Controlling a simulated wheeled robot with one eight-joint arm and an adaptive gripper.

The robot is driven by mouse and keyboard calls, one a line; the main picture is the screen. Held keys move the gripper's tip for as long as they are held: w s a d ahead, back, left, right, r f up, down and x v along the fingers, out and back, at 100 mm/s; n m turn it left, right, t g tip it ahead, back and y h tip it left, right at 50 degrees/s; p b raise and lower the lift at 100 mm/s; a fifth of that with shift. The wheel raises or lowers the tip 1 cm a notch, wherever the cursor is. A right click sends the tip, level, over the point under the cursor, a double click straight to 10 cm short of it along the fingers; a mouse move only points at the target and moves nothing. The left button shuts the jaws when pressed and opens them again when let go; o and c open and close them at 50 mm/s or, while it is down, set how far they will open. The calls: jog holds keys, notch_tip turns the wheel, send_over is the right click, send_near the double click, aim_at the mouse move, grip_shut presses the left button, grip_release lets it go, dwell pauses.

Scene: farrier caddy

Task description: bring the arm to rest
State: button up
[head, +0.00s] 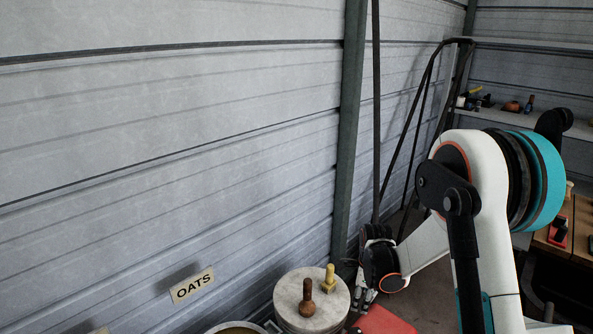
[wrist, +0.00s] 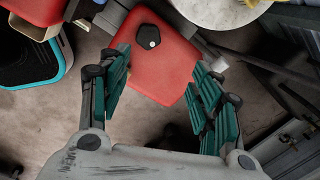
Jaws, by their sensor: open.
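My gripper (wrist: 160,62) is open in the wrist view, with its two teal-padded fingers spread apart and nothing held between them. Beyond the fingertips is a red flat-topped thing (wrist: 168,70) with a small black many-sided piece (wrist: 148,36) on it. In the head view my gripper (head: 365,294) hangs low at the end of my bent arm, just right of a round pale top and by the red thing (head: 385,322). Its fingers are small and partly hidden there.
The round top (head: 312,318) bears a brown knobbed piece (head: 307,298) and a yellow one (head: 329,279). A ribbed metal wall with an OATS sign (head: 192,285) runs along the left. A shelf with small items (head: 511,106) and a wooden bench (head: 583,225) stand at the right.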

jog(key=s+r+n+t, duration=0.1)
jog(key=s+r+n, duration=0.4)
jog(key=r, duration=0.6)
jog(key=s+r+n+t, duration=0.2)
jog(key=s+r+n, duration=0.35)
jog(key=r, duration=0.45)
jog(key=s+r+n+t, duration=0.1)
jog(key=s+r+n, duration=0.2)
jog(key=s, duration=0.6)
jog(key=s+r+n+t, duration=0.1)
jog(key=s+r+n, duration=0.2)
jog(key=s+n, duration=0.5)
jog(key=shift+s+r+t, duration=0.25)
jog(key=shift+s+t, duration=0.15)
jog(key=shift+s, duration=0.1)
